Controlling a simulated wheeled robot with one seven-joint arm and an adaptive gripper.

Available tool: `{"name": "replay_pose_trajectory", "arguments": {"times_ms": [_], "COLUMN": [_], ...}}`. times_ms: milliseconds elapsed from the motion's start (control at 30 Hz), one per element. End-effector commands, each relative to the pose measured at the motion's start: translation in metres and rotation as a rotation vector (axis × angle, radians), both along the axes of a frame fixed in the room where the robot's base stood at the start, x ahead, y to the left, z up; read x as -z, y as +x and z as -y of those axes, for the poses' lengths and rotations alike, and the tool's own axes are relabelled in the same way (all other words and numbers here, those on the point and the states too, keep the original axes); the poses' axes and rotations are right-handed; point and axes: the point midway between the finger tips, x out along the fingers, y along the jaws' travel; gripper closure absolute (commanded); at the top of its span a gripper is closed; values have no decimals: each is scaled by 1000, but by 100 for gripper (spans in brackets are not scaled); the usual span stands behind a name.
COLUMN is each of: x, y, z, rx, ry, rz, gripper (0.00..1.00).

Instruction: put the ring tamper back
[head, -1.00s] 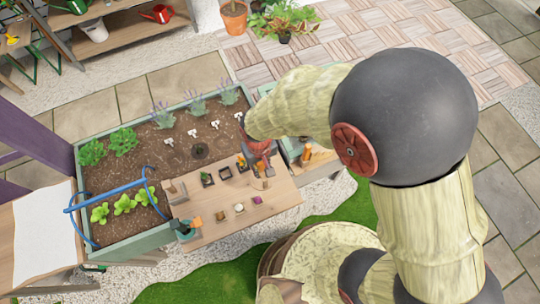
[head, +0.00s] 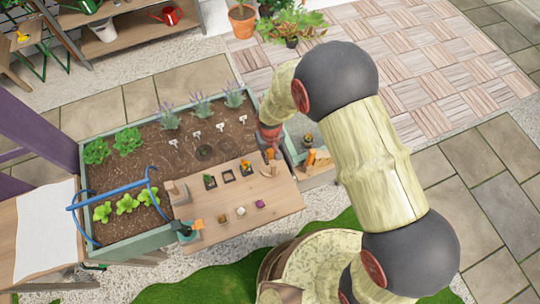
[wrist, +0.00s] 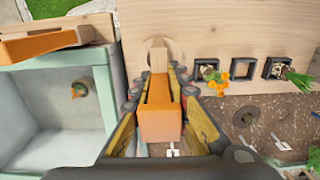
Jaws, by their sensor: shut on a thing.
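My gripper (wrist: 160,115) is shut on the orange block-shaped handle (wrist: 160,122) of what appears to be the ring tamper, with one finger on each side. A pale wooden stem (wrist: 158,58) runs on from the handle, and a rounded wooden part shows around it over the tabletop. I cannot tell whether it touches the wood. In the head view my gripper (head: 270,152) is at the right end of the wooden worktop (head: 262,218), beside the planter. The tamper is mostly hidden there.
Several small dark square pots (wrist: 206,70) stand on the worktop beside my gripper. A pale green bin (wrist: 45,112) with a small pot inside lies left in the wrist view, with an orange-and-wood object (wrist: 40,46) at its edge. The soil bed (head: 200,135) holds plants and white labels.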

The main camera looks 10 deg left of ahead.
Motion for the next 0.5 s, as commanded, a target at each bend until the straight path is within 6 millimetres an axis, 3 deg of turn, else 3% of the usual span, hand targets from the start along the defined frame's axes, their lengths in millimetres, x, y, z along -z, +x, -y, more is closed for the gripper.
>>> {"name": "replay_pose_trajectory", "arguments": {"times_ms": [400,433,500], "x": [9,10,9], "y": [0,0,0], "z": [0,0,0], "rx": [0,0,0], "ry": [1,1,1], "rz": [2,1,1], "gripper": [100,83,79]}}
